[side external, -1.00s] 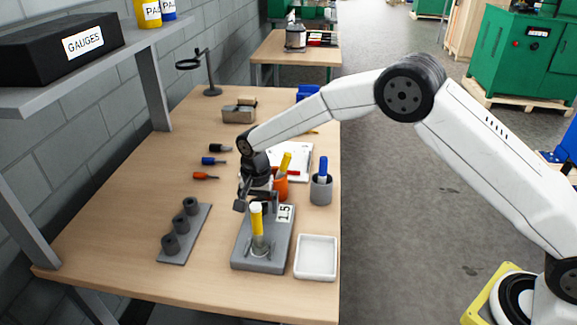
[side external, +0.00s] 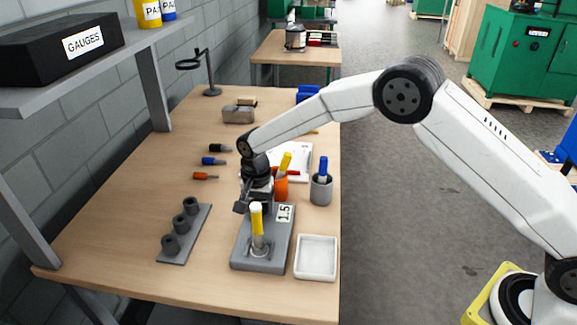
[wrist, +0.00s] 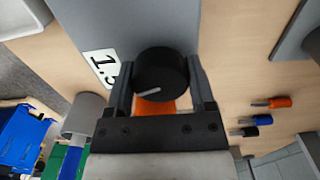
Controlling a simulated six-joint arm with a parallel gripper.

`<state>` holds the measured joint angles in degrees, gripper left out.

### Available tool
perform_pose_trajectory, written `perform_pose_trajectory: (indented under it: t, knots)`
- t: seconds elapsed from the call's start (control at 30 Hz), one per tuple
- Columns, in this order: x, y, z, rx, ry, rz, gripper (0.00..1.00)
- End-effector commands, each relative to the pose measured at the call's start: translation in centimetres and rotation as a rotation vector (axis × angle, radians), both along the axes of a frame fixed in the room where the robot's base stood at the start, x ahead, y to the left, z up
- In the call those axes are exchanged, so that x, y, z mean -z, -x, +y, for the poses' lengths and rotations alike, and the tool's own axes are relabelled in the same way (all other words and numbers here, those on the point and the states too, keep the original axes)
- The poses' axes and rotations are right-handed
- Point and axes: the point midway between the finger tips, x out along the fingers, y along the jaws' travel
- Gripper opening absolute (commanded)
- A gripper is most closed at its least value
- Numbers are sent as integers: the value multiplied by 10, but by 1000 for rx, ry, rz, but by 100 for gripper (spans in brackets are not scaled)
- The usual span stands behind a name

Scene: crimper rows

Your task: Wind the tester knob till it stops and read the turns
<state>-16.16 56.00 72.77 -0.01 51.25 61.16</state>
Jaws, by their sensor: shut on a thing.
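The tester (side external: 279,245) is a grey block on the bench with a white "1.5" label (side external: 285,212), and a yellow-topped plug gauge (side external: 256,218) stands upright at its front end. My gripper (side external: 254,205) is low over the tester's back part. In the wrist view the black round knob (wrist: 161,76) sits between the two fingers, and my gripper is shut on it. A white pointer line on the knob slants toward the lower left of that view. The label (wrist: 103,68) shows there too, partly covered by a finger. The knob is hidden in the side view.
A white tray (side external: 316,275) lies right of the tester, and a grey rack (side external: 199,222) with dark rings left of it. An orange cup (side external: 281,190) and a grey cup (side external: 321,194) stand behind. Small screwdrivers (side external: 206,176) lie to the left. The bench's front left is clear.

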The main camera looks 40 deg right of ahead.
Motion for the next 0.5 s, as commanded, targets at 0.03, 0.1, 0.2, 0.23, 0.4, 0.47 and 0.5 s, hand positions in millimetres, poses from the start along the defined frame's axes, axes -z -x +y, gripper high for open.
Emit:
perform_pose_trajectory:
  t: [0.03, 0.1, 0.2, 0.23, 0.4, 0.47, 0.5]
  knots:
    - [0, 0, 0, 0, -1, -1, 11]
    - [0, 0, 0, 4, -1, -1, 11]
    - [0, 0, 0, 29, -1, -1, 11]
    - [0, 0, 0, 42, -1, -1, 11]
    - [0, 0, 0, 157, -1, -1, 11]
    - [0, 0, 0, 205, -1, -1, 11]
    - [0, 0, 0, 237, -1, -1, 11]
